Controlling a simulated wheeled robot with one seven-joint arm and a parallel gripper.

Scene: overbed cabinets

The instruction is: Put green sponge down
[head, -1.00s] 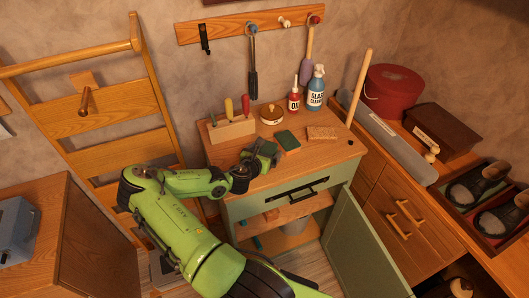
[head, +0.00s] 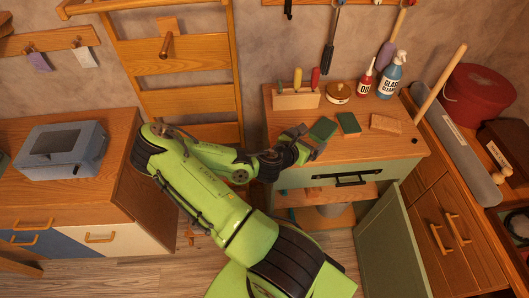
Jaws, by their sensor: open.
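A dark green block that looks like a green sponge (head: 323,129) shows at my gripper's fingertips, over the left front of the wooden bench top (head: 366,152). A second dark green sponge-like block (head: 348,122) with an orange-brown edge lies just right of it, apart from my gripper. My gripper (head: 312,140) is open and low at the bench's front left. The fingers are small and partly hidden, so I cannot tell whether they touch the first block or whether it rests on the wood.
A tan sponge-like block (head: 385,123) lies to the right. A wooden tool holder (head: 296,99), round tin (head: 338,93), red bottle (head: 366,78) and blue cleaner bottle (head: 390,76) stand behind. The green cabinet door (head: 386,240) hangs open below. The bench's front right is fairly clear.

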